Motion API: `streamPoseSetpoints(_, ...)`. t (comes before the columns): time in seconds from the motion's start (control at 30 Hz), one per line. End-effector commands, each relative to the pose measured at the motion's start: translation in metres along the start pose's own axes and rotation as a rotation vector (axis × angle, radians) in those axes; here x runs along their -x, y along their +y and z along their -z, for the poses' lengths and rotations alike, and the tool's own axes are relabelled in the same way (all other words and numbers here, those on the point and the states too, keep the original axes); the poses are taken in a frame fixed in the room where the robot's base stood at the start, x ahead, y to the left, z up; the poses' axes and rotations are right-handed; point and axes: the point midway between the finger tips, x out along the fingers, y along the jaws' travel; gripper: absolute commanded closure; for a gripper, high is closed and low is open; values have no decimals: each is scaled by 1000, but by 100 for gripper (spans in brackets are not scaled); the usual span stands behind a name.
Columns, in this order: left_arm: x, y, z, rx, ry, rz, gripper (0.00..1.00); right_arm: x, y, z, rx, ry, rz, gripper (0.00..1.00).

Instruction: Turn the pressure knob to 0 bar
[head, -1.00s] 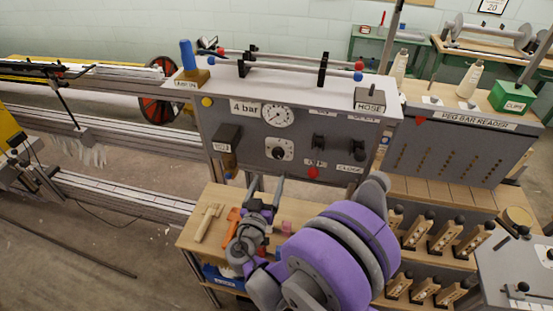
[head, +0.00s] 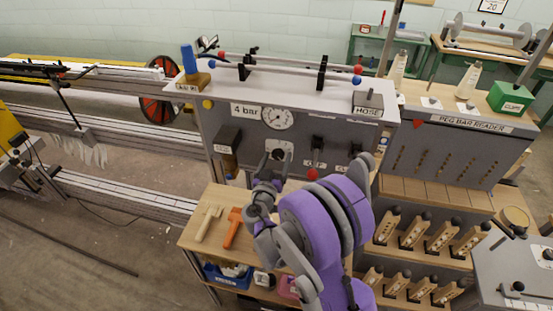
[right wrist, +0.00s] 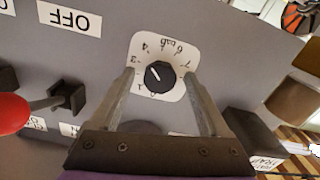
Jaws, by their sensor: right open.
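The pressure knob (right wrist: 159,77) is a round black dial with a white pointer line, on a white scale plate (right wrist: 176,47) marked with numbers and "bar". It sits on the grey control panel (head: 225,118) below a round gauge (head: 277,118) and a "4 bar" label (head: 245,110). My right gripper (right wrist: 160,80) is open, with one finger on each side of the knob in the right wrist view. I cannot tell whether the fingers touch it. My left gripper is not in view.
A red-ended lever (right wrist: 20,110) and black switches (head: 318,145) are right of the knob in the head view. A black box (head: 228,140) is on its left. A HOSE block (head: 368,101) stands on top.

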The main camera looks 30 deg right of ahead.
Motion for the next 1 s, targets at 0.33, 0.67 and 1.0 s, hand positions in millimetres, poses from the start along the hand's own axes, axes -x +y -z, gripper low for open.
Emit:
streamPoseSetpoints(0.33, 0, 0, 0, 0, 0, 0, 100, 0, 0, 0, 0, 0, 0, 70)
streamPoseSetpoints(0.67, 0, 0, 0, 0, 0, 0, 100, 0, 0, 0, 5, 0, 0, 100)
streamPoseSetpoints(1.0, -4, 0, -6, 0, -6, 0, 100, 1, 0, -1, 126, -1, 0, 100)
